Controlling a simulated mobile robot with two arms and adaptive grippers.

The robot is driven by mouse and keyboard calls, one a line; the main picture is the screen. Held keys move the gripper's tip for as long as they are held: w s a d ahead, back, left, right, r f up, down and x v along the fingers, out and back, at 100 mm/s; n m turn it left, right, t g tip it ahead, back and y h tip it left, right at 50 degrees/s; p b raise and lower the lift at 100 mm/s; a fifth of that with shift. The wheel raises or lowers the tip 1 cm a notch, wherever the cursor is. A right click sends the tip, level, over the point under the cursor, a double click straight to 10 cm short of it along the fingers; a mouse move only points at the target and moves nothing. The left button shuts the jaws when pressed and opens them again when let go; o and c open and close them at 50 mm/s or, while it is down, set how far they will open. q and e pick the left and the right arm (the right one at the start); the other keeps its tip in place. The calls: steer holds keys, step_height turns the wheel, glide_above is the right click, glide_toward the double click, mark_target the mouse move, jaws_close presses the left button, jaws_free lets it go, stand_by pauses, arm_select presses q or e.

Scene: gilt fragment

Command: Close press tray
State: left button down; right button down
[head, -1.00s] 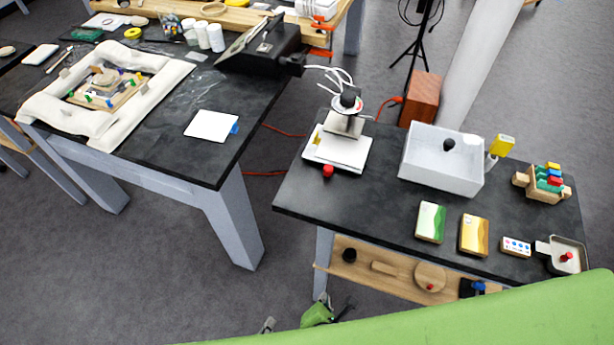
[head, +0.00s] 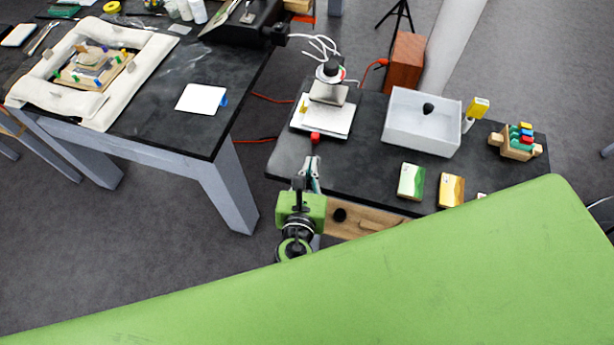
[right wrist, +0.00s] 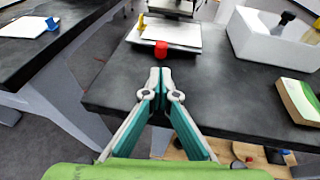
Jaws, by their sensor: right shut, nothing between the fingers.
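The press (head: 328,90) stands on the dark right-hand table, with a white tray (head: 330,122) pulled out at its front. The tray carries a red knob (head: 315,138) on its near edge and a small yellow piece on its left side. In the right wrist view the tray (right wrist: 180,36) and the red knob (right wrist: 161,49) lie straight ahead of the fingers. My right gripper (head: 312,163) is shut and empty, at the table's near edge in front of the knob. In the right wrist view its fingertips (right wrist: 160,78) point at the knob, apart from it. My left gripper is not in view.
A white open box (head: 423,135) stands right of the press. A green card box (head: 411,181) and a yellow one (head: 451,189) lie near the front edge. Another dark table (head: 150,75) stands left, across a gap. A wooden shelf (head: 360,222) lies below.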

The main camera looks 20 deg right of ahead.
mark_target(319, 135)
steer(key=x, duration=0.1)
steer(key=p+x, duration=0.1)
steer(key=x, duration=0.1)
steer(key=r+x, duration=0.1)
steer(key=x, duration=0.1)
steer(key=shift+w+d, duration=0.15)
steer(key=shift+w, duration=0.25)
steer(key=w+d, duration=0.1)
steer(key=w, duration=0.1)
steer(key=w+d+p, duration=0.1)
steer(key=w, duration=0.1)
steer(key=shift+d+p, duration=0.3)
steer(key=shift+d, duration=0.1)
steer(key=shift+s+r, duration=0.1)
